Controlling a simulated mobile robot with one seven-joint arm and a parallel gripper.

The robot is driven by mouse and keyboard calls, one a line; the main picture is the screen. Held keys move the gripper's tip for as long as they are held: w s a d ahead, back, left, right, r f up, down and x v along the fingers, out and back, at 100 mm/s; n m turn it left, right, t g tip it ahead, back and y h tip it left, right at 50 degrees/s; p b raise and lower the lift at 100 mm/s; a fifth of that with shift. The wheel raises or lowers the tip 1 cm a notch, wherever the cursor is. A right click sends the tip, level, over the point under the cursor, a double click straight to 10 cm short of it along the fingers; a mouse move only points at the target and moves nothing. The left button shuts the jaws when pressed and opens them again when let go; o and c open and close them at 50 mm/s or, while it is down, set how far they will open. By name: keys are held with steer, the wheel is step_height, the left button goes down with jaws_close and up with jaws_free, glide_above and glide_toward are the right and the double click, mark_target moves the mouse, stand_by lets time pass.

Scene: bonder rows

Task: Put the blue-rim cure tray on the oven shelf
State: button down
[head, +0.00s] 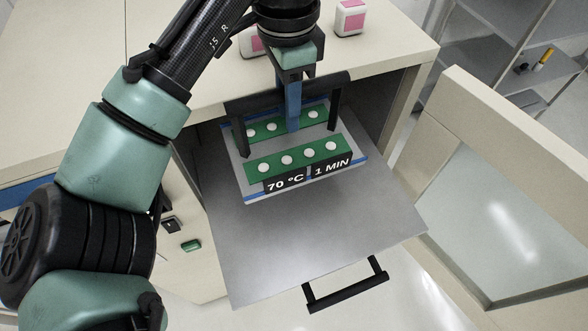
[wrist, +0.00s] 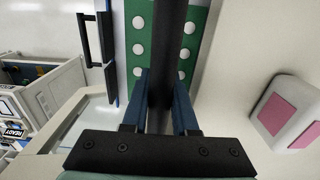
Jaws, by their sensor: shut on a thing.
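The blue-rim cure tray (head: 259,199) is grey with a blue edge and carries two green boards with white domes. Its front label reads "70 °C 1 MIN". A black arched handle (head: 334,112) spans it. My gripper (head: 292,118) is shut on this handle from above; in the wrist view its blue fingers (wrist: 161,98) flank the black bar. The tray is over the rear part of the pulled-out grey oven shelf (head: 325,245), partly within the oven opening. It looks about level; I cannot tell whether it touches the shelf. The wrist view shows part of a green board (wrist: 175,70).
The oven door (head: 432,143) stands open at the right. The shelf's black pull handle (head: 346,286) is at its front edge. The shelf's front part is bare. White-and-pink boxes (head: 350,18) sit on the cream top above. Grey racks (head: 490,50) stand at upper right.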

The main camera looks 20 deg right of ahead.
mark_target(290, 144)
steer(key=f+p, duration=0.3)
steer(key=f, duration=1.4)
steer(key=shift+s, duration=0.2)
steer(key=shift+f, duration=0.1)
steer(key=c, duration=0.7)
jaws_free()
steer(key=shift+f, duration=0.1)
step_height(290, 144, up, 12)
steer(key=b, duration=0.3)
